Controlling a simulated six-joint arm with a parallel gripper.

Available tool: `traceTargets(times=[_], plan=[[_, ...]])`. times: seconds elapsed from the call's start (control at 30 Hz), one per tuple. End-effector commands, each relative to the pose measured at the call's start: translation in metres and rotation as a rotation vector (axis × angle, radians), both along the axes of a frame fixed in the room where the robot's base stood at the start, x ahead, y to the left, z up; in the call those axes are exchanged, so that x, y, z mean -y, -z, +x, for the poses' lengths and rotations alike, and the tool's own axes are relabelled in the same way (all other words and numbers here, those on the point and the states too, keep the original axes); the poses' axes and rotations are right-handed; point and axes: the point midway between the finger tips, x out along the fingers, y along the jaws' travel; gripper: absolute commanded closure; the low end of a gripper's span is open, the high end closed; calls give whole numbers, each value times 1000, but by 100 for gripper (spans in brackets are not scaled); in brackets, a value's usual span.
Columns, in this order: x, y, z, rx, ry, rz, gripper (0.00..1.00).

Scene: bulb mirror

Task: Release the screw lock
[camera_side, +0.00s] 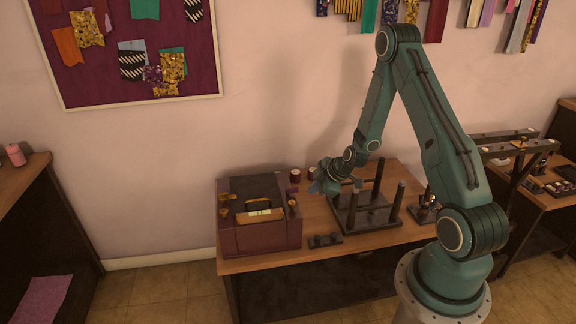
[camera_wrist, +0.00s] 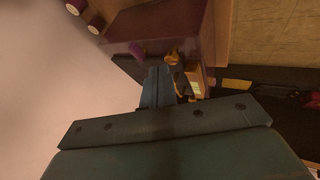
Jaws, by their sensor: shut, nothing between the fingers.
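A purple case (camera_side: 262,238) with a dark top, a handle and a pale yellow label stands on the left of the wooden table. A small brass fitting (camera_side: 292,204) sits at its right edge; I cannot tell whether this is the screw lock. In the wrist view a brass knob (camera_wrist: 172,57) shows on the case, just beyond my fingers, with a small purple piece (camera_wrist: 137,48) to its left. My gripper (camera_side: 316,188) is right of the case, apart from it in the side view. Its blue fingers (camera_wrist: 157,74) are together and empty.
A dark frame with upright posts (camera_side: 368,218) stands right of my gripper. A small dark block (camera_side: 325,240) lies at the table's front edge. Dark red spools (camera_side: 295,175) stand at the back near the wall. Bare wood (camera_side: 315,215) lies between case and frame.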

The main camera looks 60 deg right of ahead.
Motion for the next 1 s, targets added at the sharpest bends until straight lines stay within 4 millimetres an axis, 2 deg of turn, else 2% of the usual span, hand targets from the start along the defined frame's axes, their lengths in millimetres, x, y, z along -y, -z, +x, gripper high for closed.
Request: traceTargets(times=[0.67,1.0], plan=[[5,67,49,-1,0,1,100],[28,66,72,1,0,-1,100]])
